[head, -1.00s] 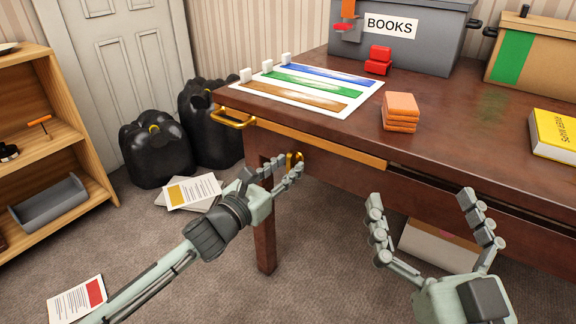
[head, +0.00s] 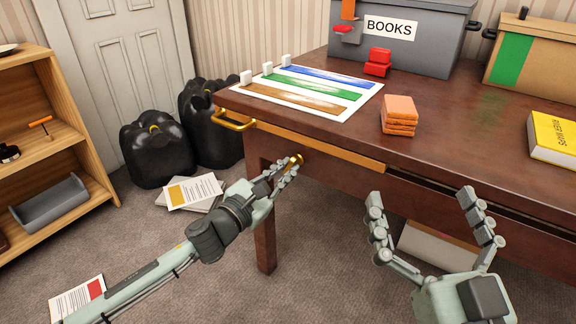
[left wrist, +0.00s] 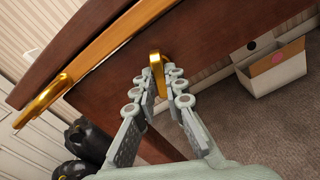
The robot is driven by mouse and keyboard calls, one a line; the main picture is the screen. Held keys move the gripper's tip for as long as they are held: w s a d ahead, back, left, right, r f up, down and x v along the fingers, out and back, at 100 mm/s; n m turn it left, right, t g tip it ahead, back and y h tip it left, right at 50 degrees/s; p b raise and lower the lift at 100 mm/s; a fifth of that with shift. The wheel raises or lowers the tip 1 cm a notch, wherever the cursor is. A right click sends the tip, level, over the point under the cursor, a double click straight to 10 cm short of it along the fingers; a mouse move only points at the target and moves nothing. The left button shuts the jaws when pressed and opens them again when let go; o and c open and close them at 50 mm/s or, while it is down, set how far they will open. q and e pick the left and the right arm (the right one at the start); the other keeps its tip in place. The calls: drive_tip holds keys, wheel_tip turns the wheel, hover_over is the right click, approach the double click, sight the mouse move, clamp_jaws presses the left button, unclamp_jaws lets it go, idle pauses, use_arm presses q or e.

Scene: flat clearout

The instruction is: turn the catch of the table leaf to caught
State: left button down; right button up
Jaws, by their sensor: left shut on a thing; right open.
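The catch (head: 293,160) is a small brass piece on the table's front apron, below the wooden leaf edge. In the left wrist view the catch (left wrist: 157,72) stands between the fingertips, its lower end hidden by them. My left gripper (head: 281,176) is shut on the catch; it also shows in the left wrist view (left wrist: 160,88). The table leaf's light wooden edge (head: 320,147) runs along the table front, with a brass handle (head: 234,122) at its left end. My right gripper (head: 422,218) is open and empty in front of the table.
The dark table (head: 460,135) holds a striped sheet (head: 335,108), orange blocks (head: 399,115), a yellow book (head: 555,135) and a grey box labelled BOOKS (head: 420,50). An open carton (head: 437,246) stands beneath. Black bags (head: 157,152) stand left, beside a shelf (head: 75,130).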

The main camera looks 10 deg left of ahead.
use_arm(q)
drive_tip(key=shift+r+m+p, duration=0.15)
drive_tip(key=shift+m+p, duration=0.3)
drive_tip(key=shift+m, duration=0.45)
drive_tip(key=shift+m+p, duration=0.4)
drive_tip(key=shift+m, duration=1)
